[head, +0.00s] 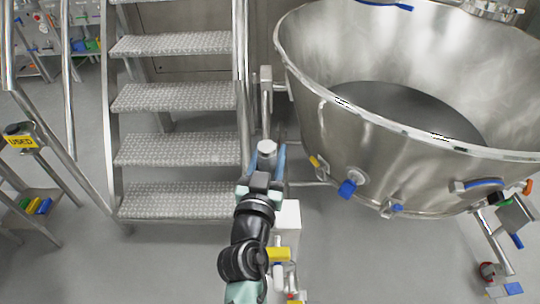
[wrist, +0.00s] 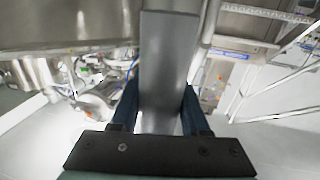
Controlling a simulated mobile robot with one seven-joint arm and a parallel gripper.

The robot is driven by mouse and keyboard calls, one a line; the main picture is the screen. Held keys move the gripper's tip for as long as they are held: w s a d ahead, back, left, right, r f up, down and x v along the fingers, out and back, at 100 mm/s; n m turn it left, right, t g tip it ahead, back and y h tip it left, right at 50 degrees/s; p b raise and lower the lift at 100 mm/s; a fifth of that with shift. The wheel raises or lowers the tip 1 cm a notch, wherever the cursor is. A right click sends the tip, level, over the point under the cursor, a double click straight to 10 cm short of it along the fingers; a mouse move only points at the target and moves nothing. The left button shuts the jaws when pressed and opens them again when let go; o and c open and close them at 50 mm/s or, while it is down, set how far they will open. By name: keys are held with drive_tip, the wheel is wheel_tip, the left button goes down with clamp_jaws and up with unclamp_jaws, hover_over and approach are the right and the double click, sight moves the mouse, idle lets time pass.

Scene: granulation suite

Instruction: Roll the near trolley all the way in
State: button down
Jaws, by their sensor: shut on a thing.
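My gripper (head: 267,162) is in the middle of the head view, between the steps and a large steel vessel. In the wrist view the bar (wrist: 168,65) runs upward between the two dark fingers (wrist: 160,112). The large open steel vessel (head: 330,130) stands to the right of the gripper, with blue-handled fittings low on its wall. I cannot tell which trolley the bar belongs to; its lower part is hidden by my arm.
Metal steps (head: 175,150) with rails stand close on the left. A red-marked caster (head: 490,270) shows at the lower right. Grey floor (head: 390,260) is open below the vessel.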

drive_tip(key=shift+w+r, duration=0.1)
drive_tip(key=shift+w, duration=1.1)
drive_tip(key=c, duration=0.8)
unclamp_jaws()
drive_tip(key=shift+r, duration=0.1)
drive_tip(key=o, duration=0.4)
drive_tip(key=shift+w+a, duration=0.1)
drive_tip(key=shift+s+f, duration=0.2)
drive_tip(key=s+a+b, duration=0.2)
drive_tip(key=s, duration=1)
drive_tip(key=shift+s+a+b, duration=0.2)
drive_tip(key=shift+s+b, duration=0.05)
drive_tip(key=shift+b, duration=0.1)
